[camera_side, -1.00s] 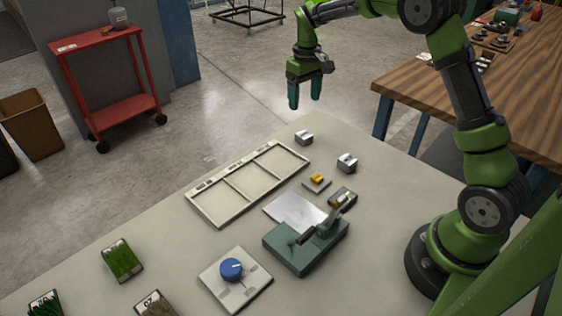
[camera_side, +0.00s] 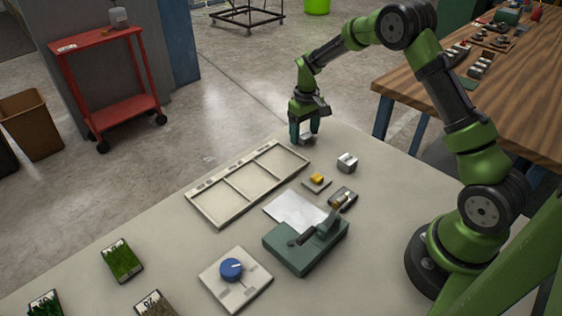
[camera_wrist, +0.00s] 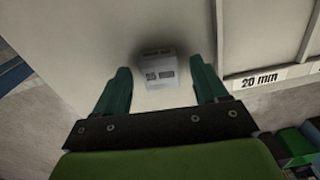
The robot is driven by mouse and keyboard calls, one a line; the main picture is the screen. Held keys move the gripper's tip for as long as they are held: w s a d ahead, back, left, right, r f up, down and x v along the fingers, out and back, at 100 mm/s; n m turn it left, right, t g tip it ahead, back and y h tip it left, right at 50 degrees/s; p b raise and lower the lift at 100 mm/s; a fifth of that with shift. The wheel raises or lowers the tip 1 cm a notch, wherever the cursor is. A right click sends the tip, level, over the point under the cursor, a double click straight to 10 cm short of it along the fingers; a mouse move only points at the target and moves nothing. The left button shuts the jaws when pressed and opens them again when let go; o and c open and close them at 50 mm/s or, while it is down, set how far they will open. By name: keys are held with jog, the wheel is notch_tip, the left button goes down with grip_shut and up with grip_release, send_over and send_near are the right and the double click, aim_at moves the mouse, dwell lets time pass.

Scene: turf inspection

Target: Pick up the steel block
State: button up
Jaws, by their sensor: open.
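A small steel block (camera_side: 306,140) sits near the far edge of the pale table. In the wrist view this block (camera_wrist: 160,74) shows dark markings on its face, perhaps a number. My gripper (camera_side: 304,134) is lowered over it, pointing down and open. In the wrist view my gripper (camera_wrist: 160,66) has one green finger on each side of the block, with gaps visible between fingers and block. A second metal block (camera_side: 347,163) stands nearer and to the right, clear of the gripper.
A divided tray (camera_side: 190,205) lies left of the blocks; its rim shows a "20 mm" label in the wrist view (camera_wrist: 262,78). A yellow-topped piece (camera_side: 317,181), a green lever device (camera_side: 305,250) and a blue-knobbed plate (camera_side: 235,280) stand nearer. The far table edge is close.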

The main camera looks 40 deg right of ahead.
jog(key=c, duration=1.3)
grip_shut()
jog(key=shift+r, duration=0.2)
